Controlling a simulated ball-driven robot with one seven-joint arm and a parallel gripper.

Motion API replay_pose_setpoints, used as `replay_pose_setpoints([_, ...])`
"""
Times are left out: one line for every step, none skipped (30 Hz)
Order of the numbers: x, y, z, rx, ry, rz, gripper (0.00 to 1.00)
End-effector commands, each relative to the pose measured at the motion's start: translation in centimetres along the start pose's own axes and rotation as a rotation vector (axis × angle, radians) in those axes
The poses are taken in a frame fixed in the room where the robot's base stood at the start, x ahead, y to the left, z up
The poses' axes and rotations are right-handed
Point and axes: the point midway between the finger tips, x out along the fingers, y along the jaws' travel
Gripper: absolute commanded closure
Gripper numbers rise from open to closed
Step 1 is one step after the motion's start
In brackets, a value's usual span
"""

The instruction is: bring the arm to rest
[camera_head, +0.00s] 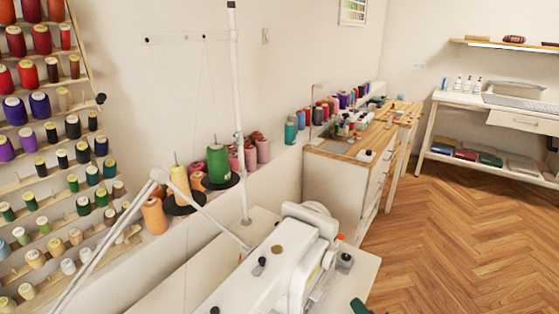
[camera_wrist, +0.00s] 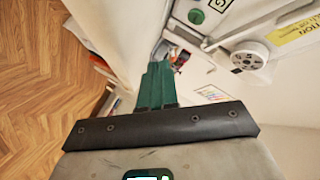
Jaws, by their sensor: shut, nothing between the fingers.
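My gripper (camera_wrist: 155,85) shows in the wrist view with its green fingers together and nothing between them. It points toward the side of the white sewing machine, whose dial (camera_wrist: 250,56) and yellow label are at the upper right of that view. In the head view only a small dark green piece of my gripper (camera_head: 359,305) shows at the bottom edge, beside the white sewing machine (camera_head: 285,262). The rest of my arm is out of that view.
The sewing machine stands on a white table (camera_head: 205,255) with a thread stand. A thread rack (camera_head: 45,150) hangs at the left. A wooden-topped cabinet (camera_head: 340,180) stands behind, and a white shelf table (camera_head: 495,120) at the far right. The wooden floor (camera_head: 450,240) is open at right.

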Motion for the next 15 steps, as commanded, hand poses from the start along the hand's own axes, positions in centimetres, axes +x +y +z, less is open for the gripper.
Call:
replay_pose_setpoints([-1.0, 0.1, 0.5, -0.049, -0.033, 0.026, 1.00])
replay_pose_setpoints([-1.6, 0.3, 0.8, -0.087, -0.060, 0.047, 1.00])
replay_pose_setpoints([-2.6, 0.5, 1.3, -0.141, -0.098, 0.077, 1.00])
replay_pose_setpoints([-3.5, 0.8, 1.6, -0.184, -0.130, 0.102, 1.00])
replay_pose_setpoints([-4.5, 1.0, 1.9, -0.230, -0.162, 0.129, 1.00])
replay_pose_setpoints([-5.9, 1.3, 2.3, -0.291, -0.207, 0.165, 1.00])
replay_pose_setpoints([-7.0, 1.6, 2.6, -0.336, -0.241, 0.191, 1.00])
replay_pose_setpoints([-8.2, 1.9, 2.8, -0.380, -0.275, 0.220, 1.00])
replay_pose_setpoints([-9.7, 2.3, 3.1, -0.435, -0.322, 0.256, 1.00])
replay_pose_setpoints([-10.9, 2.6, 3.2, -0.474, -0.355, 0.282, 1.00])
replay_pose_setpoints([-12.1, 2.9, 3.3, -0.510, -0.386, 0.307, 1.00])
replay_pose_setpoints([-13.6, 3.3, 3.4, -0.553, -0.427, 0.339, 1.00])
replay_pose_setpoints([-14.7, 3.5, 3.4, -0.582, -0.457, 0.362, 1.00])
replay_pose_setpoints([-15.8, 3.7, 3.5, -0.609, -0.485, 0.383, 1.00])
replay_pose_setpoints([-17.2, 4.0, 3.5, -0.642, -0.522, 0.410, 1.00])
